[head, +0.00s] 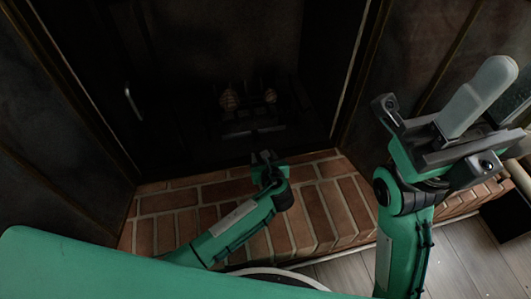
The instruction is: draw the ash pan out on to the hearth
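The brick hearth (165,206) runs across the front of the dark firebox opening. Inside the opening is a dark, low box-like shape (240,125) below two round brass-coloured knobs; it may be the ash pan, but deep shadow hides its edges and any handle. My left gripper (264,157) reaches over the hearth with its dark fingertips pointing into the opening, just in front of that shape. Whether it touches anything is too dark to tell.
The brass-coloured knobs (228,99) sit above the dark shape. Dark side walls (55,140) flank the opening. Grey plank floor (465,262) lies in front at the right.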

